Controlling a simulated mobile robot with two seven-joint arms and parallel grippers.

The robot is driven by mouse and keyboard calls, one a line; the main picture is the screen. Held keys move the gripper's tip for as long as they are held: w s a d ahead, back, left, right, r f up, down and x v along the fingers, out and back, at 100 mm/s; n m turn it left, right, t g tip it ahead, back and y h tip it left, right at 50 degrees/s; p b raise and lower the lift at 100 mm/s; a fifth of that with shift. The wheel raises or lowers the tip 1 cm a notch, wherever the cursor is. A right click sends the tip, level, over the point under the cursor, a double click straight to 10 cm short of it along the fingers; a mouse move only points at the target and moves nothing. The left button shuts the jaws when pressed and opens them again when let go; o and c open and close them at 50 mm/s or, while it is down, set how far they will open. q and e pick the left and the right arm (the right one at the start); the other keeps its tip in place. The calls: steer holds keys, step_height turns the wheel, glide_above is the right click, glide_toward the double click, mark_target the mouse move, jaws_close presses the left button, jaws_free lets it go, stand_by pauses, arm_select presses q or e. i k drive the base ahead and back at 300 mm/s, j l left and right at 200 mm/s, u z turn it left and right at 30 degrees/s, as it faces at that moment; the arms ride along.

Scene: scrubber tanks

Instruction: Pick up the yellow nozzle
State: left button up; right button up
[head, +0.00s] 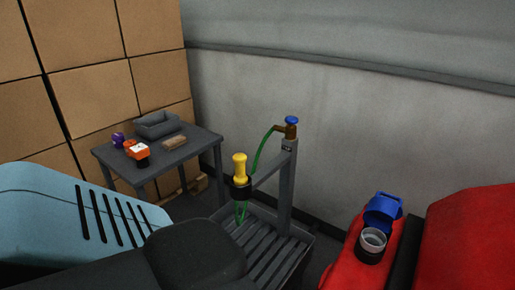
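The yellow nozzle (239,167) stands upright in a black holder (241,188) on a grey metal post frame, near the middle of the head view. A green hose (263,156) runs from a brass tap with a blue knob (291,121) at the top of the post. More of the hose hangs below the holder. Neither of my grippers shows in the head view, and nothing touches the nozzle.
A slatted grate (268,262) lies below the nozzle. A grey table (188,146) with a tray and small items stands behind left. A blue machine (68,215) with a black part fills the left front. A red machine (462,240) with an open blue cap (382,211) stands right.

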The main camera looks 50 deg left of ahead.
mark_target(240, 179)
steer(key=u, duration=1.8)
